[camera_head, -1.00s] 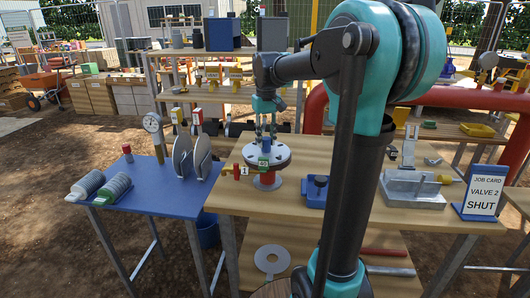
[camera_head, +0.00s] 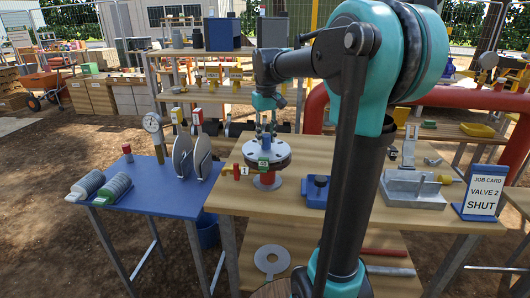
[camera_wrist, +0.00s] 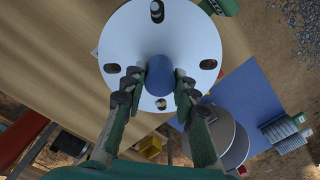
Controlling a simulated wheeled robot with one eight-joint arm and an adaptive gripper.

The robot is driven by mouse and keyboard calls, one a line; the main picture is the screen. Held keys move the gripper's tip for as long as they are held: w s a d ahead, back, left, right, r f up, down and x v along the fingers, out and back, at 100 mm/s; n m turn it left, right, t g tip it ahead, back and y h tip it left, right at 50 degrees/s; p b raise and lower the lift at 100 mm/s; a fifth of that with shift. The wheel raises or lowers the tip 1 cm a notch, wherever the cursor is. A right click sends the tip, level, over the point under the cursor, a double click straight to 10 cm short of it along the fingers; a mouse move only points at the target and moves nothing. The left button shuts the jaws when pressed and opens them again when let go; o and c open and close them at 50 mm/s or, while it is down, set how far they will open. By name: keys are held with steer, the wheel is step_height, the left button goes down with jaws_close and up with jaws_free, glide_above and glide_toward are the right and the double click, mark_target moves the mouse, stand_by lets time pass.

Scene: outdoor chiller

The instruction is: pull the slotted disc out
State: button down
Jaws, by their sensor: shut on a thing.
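A pale round disc with oblong holes around its rim (camera_wrist: 183,35) fills the upper middle of the wrist view. A blue cylindrical knob (camera_wrist: 160,74) stands at its centre. My gripper (camera_wrist: 156,88) has its two fingers on either side of the knob and is shut on it. The fingers' contact and the disc's underside are hidden.
A blue table (camera_head: 150,200) to the left holds upright grey discs (camera_head: 183,158), a gauge (camera_head: 152,123) and stacked plates (camera_head: 113,190).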

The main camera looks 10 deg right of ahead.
mark_target(266, 135)
steer(key=shift+r, duration=0.15)
steer(key=shift+r, duration=2.1)
steer(key=c, duration=1.7)
jaws_free()
jaws_close()
